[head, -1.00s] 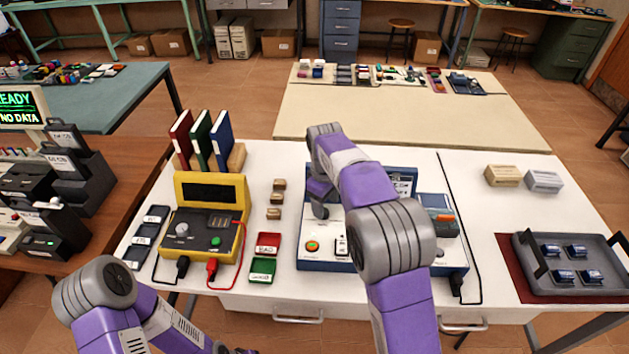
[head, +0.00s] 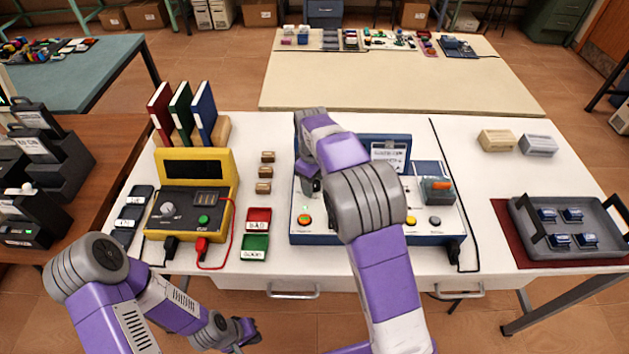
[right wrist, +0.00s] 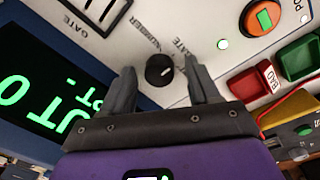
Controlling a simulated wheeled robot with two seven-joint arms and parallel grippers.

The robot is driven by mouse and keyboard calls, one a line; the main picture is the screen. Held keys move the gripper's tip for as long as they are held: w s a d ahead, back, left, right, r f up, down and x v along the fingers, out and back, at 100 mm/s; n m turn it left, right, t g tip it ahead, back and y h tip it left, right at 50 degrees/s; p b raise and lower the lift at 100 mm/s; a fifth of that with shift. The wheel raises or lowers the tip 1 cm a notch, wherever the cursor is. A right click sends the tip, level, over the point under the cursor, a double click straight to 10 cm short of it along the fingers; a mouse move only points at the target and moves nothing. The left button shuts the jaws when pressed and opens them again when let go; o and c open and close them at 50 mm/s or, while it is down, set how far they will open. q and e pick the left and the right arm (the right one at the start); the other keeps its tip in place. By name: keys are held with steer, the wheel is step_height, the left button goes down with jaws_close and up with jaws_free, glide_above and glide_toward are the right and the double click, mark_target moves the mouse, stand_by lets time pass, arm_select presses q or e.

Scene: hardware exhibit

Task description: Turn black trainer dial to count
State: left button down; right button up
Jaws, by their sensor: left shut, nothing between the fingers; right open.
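The trainer (head: 298,237) is a blue case with a white panel in the middle of the white table. In the head view my right gripper (head: 311,185) is over the trainer's left part, and my arm hides the dial. My left gripper (head: 248,332) is shut and empty before the table's front edge.
A green-lettered display (right wrist: 40,95) is partly cut off. Left of the trainer are red BAD (head: 258,219) and green GOOD (head: 255,247) trays and a yellow meter (head: 228,195).

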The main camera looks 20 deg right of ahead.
steer(key=c, duration=1)
steer(key=shift+r+m+p, duration=0.2)
steer(key=shift+m+p, duration=0.5)
steer(key=shift+p, duration=0.3)
steer(key=m+p, duration=0.5)
steer(key=m, duration=0.1)
steer(key=shift+w+p, duration=0.1)
steer(key=shift+p, duration=0.3)
steer(key=shift+f+m+p, duration=0.1)
steer(key=shift+m+p, duration=0.35)
steer(key=shift+m, duration=0.25)
steer(key=o, duration=1)
